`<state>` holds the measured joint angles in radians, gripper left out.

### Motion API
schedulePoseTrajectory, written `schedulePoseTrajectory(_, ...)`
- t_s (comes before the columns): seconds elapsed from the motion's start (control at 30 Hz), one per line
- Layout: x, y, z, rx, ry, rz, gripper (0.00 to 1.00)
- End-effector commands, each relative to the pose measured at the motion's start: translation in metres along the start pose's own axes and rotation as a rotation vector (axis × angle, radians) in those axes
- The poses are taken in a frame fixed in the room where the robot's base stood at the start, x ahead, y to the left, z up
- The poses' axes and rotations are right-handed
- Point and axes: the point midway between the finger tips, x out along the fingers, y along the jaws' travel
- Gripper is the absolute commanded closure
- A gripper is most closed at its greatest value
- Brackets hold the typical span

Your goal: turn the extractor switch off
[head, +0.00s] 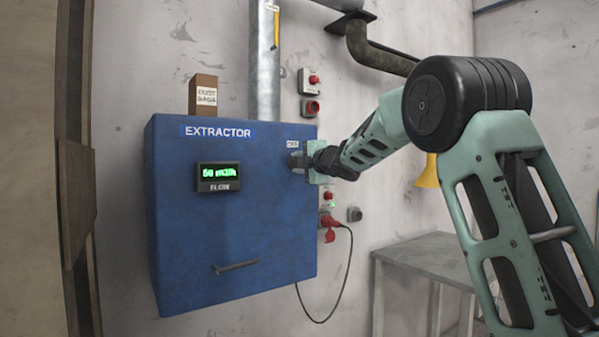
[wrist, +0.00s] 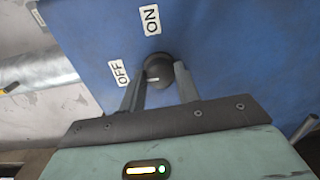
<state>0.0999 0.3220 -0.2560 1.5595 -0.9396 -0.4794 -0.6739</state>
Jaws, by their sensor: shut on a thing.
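The extractor is a blue wall cabinet (head: 190,255) with an EXTRACTOR label. Its switch is a dark round knob (wrist: 157,61) on the blue face in the wrist view. An ON label (wrist: 151,20) is above the knob and an OFF label (wrist: 120,72) is to its left. My gripper (wrist: 158,72) has one finger on each side of the knob and is shut on it. A short pale mark shows on the knob, lying roughly towards the OFF side. In the head view my gripper (head: 297,160) is at the cabinet's upper right and hides most of the knob.
A green-lit display (head: 220,175) labelled FLOW is left of my gripper, showing about 60. A handle (head: 236,267) sticks out low on the cabinet. A red plug (head: 329,222) with a hanging cable is at the right. A grey table (head: 430,255) stands at lower right.

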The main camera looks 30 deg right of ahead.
Motion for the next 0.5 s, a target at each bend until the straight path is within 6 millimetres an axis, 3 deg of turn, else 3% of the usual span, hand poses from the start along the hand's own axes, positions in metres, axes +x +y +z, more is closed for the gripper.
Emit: schedulePoseTrajectory(0.5, 0.0009, -0.0007, -0.0012, -0.115, -0.002, -0.002, 0.91)
